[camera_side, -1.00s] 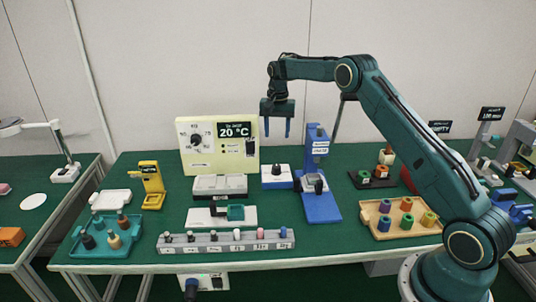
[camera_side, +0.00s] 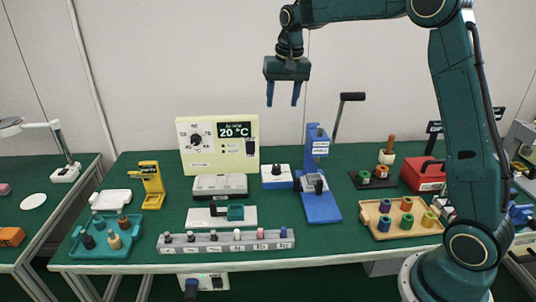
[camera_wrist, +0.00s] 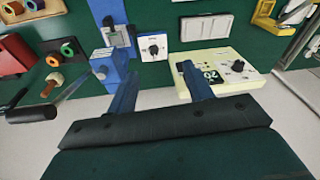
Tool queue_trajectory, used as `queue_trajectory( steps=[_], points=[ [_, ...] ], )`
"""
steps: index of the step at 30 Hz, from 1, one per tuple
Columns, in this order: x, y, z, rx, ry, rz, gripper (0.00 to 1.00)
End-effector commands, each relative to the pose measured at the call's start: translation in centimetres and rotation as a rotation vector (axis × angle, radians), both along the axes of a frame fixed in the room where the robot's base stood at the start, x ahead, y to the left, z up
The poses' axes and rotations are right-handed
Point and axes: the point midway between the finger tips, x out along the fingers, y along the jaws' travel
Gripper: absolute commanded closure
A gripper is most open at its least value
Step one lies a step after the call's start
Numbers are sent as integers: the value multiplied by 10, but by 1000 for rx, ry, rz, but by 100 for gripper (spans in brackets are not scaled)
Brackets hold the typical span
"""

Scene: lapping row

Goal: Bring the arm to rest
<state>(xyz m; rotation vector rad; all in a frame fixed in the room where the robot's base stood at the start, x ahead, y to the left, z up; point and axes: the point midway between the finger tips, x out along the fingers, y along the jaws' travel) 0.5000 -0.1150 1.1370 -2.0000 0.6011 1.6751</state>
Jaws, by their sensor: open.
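My gripper (camera_side: 283,93) hangs high above the back of the green table (camera_side: 390,247) in the side view, fingers pointing down, well clear of everything. Its two blue fingers are apart with nothing between them. In the wrist view my gripper (camera_wrist: 163,90) shows open and empty, with the blue press and the cream control panel beyond the fingertips. My arm stands nearly upright at the right, with its forearm reaching left along the top of the side view.
A cream panel reading 20 °C (camera_side: 191,142) and a blue lever press (camera_side: 318,195) stand below my gripper. A grey rack of pegs (camera_side: 205,251), teal tray (camera_side: 92,248), wooden spool tray (camera_side: 382,235) and red box (camera_side: 421,184) lie around. The air around my gripper is clear.

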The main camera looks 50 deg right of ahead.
Motion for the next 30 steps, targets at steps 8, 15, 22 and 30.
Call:
queue_trajectory(
  steps=[8,15,22,30],
  points=[
    [-57,33,37,-28,-59,118,49],
    [-109,57,55,-53,-107,220,49],
    [-162,77,61,-79,-154,317,49],
    [-223,95,54,-111,-208,429,49]
  ],
)
